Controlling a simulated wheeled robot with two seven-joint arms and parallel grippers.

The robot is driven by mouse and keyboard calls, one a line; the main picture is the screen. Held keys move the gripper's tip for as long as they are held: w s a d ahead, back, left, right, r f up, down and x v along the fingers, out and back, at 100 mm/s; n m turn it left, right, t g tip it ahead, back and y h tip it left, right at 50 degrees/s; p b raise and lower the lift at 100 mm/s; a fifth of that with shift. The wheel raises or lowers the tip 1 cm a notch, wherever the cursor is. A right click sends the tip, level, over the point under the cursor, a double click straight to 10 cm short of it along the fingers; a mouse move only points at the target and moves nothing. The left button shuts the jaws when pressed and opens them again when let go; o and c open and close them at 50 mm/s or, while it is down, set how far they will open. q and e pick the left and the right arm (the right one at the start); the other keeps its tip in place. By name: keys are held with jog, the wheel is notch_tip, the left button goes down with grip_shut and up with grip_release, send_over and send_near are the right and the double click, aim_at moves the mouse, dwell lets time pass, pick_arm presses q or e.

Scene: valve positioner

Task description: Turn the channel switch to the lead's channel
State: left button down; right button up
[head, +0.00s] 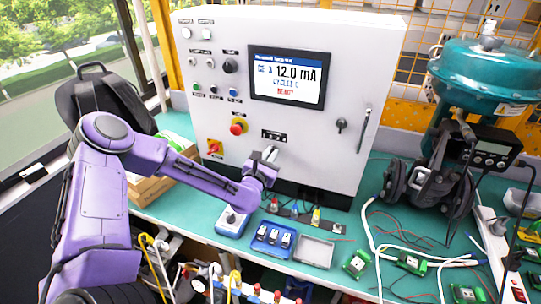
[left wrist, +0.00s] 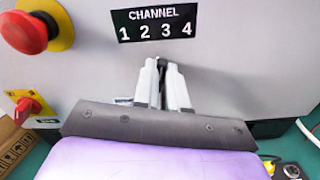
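The channel switch (left wrist: 162,64) is a small dark knob on the cabinet's front, just below the black label "CHANNEL 1 2 3 4" (left wrist: 157,23). My left gripper (left wrist: 163,82) reaches up to it. Its two pale fingers stand close together, one on each side of the knob, and look shut on it. They hide most of the switch, so I cannot tell which number it points at. In the head view my left gripper (head: 270,155) is at the cabinet front, below the small label (head: 274,135). My right gripper is out of view.
The display (head: 288,76) reads 12.0 mA with red text below. A red emergency button (head: 237,128) and a red rotary switch (head: 214,148) sit left of the channel switch. Below are coloured connectors (head: 316,216), a blue tray (head: 258,244) and a grey tray (head: 329,253). Cables lie right.

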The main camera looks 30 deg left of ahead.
pick_arm(q)
jog(key=shift+m, duration=0.3)
jog(key=shift+d+f+m+b, duration=0.1)
jog(key=shift+m+b, duration=0.45)
jog(key=shift+m, duration=0.8)
jog(key=shift+d+f+m+b, duration=0.1)
jog(key=shift+m+b, duration=0.45)
jog(key=shift+m, duration=0.8)
jog(key=c, duration=1.2)
grip_release()
